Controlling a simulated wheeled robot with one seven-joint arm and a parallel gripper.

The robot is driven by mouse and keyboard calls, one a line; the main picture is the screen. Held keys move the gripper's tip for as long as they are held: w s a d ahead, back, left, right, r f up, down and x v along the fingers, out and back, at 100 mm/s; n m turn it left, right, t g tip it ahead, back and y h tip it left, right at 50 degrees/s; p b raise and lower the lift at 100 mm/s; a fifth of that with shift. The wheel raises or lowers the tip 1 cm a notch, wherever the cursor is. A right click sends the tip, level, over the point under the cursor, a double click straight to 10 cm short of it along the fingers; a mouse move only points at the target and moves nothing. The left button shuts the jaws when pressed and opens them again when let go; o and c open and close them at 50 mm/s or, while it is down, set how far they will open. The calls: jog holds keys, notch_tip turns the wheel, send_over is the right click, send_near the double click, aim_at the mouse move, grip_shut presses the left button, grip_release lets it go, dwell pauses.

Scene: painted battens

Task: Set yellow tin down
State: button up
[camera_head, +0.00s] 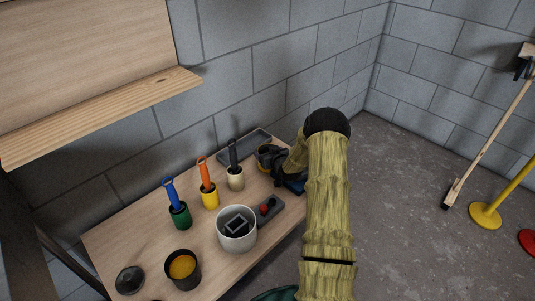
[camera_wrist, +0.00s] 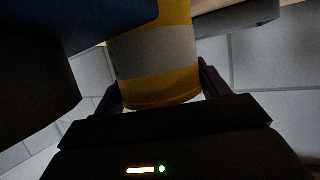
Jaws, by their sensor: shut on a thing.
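The yellow tin (camera_wrist: 152,62) has a pale grey band around it. In the wrist view it stands between the two fingers of my gripper (camera_wrist: 160,95), which is shut on it. Its far end is cut off by the top of the frame. In the head view my gripper (camera_head: 272,160) is at the far right part of the wooden bench (camera_head: 120,242), and the tin (camera_head: 263,168) shows only as a small dark yellow patch, mostly hidden by the gripper. I cannot tell whether it touches the bench.
A grey tray (camera_head: 243,147) lies behind, near the wall. Left of my gripper are a cream pot (camera_head: 235,182), a yellow pot (camera_head: 210,200) and a green pot (camera_head: 180,217) with handled tools.

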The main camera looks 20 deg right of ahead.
jog(key=shift+f, duration=0.1)
jog(key=o, duration=1.4)
jog(key=shift+a, duration=0.1)
jog(key=shift+o, duration=0.2)
jog(key=shift+r, duration=0.2)
jog(key=p+v, duration=0.2)
jog(key=v, duration=1)
jog(key=shift+f, duration=0.15)
